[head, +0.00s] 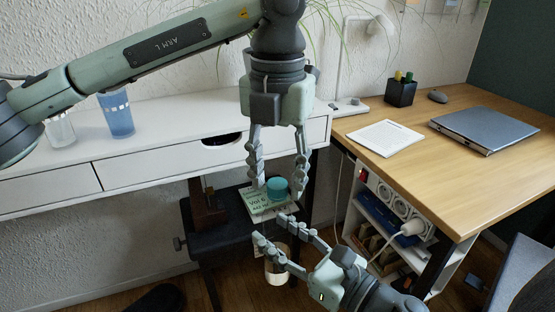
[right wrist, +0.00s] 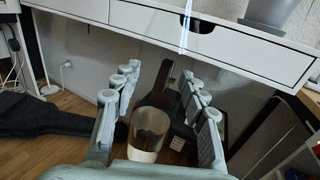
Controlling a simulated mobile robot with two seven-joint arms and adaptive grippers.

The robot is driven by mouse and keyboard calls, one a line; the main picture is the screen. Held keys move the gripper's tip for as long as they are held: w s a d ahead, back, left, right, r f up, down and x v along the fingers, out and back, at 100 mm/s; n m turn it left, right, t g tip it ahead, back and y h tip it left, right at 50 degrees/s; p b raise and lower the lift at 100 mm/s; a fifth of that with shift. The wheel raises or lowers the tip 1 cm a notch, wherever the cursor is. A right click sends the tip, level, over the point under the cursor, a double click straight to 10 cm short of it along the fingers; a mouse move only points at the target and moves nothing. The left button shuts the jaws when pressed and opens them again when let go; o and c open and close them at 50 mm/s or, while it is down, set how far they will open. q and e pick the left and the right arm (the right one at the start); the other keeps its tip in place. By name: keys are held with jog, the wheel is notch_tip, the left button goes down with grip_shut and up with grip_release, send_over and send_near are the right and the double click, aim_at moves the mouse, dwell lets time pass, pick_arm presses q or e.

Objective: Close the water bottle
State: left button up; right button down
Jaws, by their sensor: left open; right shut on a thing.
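A teal round cap (head: 277,187) shows in the head view between the fingertips of my left gripper (head: 277,183). My left gripper points down from above with its fingers apart. My right gripper (head: 274,228) reaches in from the lower right, just below the cap, and is shut on the water bottle. The bottle's clear body is nearly see-through and hard to make out between the fingers. In the right wrist view my right gripper's fingers (right wrist: 155,82) stand wide apart around it. I cannot tell whether the cap is seated on the bottle's neck.
A white desk with drawers (head: 150,170) holds a blue cup (head: 117,115) and a clear cup (head: 60,130). A green-and-white book (head: 255,203) lies on a dark stool. A pale cylinder (head: 276,268) stands below. A wooden desk (head: 430,150) with a laptop (head: 487,128) is at right.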

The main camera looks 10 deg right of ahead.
pick_arm(q)
grip_shut()
jog(key=m, duration=1.5)
jog(key=shift+f+m, duration=0.1)
jog(key=shift+m, duration=0.2)
jog(key=shift+o, duration=0.4)
grip_release()
jog(key=shift+r, duration=2.3)
